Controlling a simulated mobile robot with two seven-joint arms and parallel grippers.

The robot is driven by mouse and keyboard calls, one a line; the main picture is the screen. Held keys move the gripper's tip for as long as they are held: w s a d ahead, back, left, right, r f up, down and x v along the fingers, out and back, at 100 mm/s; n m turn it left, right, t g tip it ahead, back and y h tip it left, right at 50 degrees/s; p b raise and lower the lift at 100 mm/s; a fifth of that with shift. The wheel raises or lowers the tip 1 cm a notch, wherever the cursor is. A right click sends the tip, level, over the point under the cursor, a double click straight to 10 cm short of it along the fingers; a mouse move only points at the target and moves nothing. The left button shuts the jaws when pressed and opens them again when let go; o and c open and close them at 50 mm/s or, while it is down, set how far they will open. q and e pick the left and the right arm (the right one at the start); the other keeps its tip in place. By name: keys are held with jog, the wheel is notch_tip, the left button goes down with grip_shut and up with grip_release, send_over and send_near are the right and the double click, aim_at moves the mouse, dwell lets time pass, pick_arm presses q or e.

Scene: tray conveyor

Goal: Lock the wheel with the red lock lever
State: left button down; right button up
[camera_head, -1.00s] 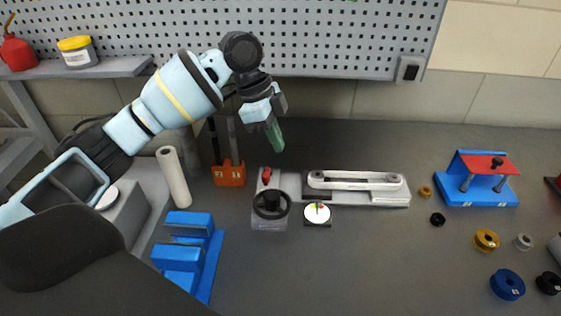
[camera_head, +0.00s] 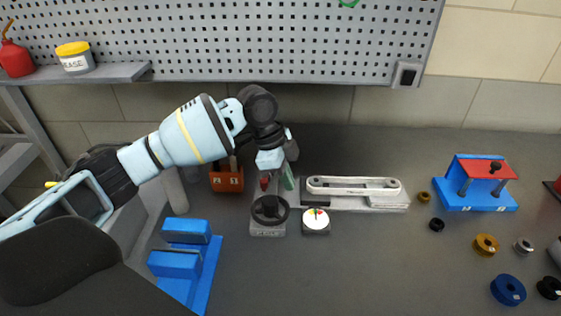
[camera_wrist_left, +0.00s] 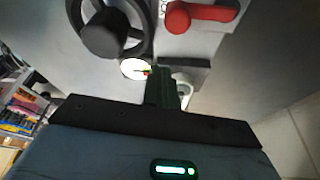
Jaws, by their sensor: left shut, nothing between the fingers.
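The red lock lever (camera_head: 265,182) sits on the grey base just behind the black handwheel (camera_head: 270,209). In the left wrist view the lever (camera_wrist_left: 205,14) runs from its round pivot toward the right, and the wheel (camera_wrist_left: 149,20) with its black knob is at the top left. My left gripper (camera_head: 288,178) is just right of the lever in the head view, pointing down, shut and empty. Its green fingers (camera_wrist_left: 166,92) show in the wrist view below the lever, apart from it in the picture. Contact cannot be told from the head view. My right gripper is not in view.
A dial gauge (camera_head: 315,217) stands right of the wheel, beside the long grey belt unit (camera_head: 375,199). An orange block (camera_head: 227,181) stands behind left, a blue stand (camera_head: 205,262) front left. The bench front centre is clear.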

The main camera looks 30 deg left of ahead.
aim_at(265, 180)
pick_arm(q)
jog(key=shift+s+a+f+p, duration=0.15)
jog(key=shift+s+a, duration=0.1)
jog(key=shift+a, duration=0.7)
jog(key=shift+s+a+p, duration=0.15)
jog(key=shift+s+a, duration=0.1)
jog(key=shift+a, duration=0.65)
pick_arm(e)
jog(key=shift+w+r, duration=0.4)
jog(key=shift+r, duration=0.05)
pick_arm(q)
jog(key=shift+w, duration=0.1)
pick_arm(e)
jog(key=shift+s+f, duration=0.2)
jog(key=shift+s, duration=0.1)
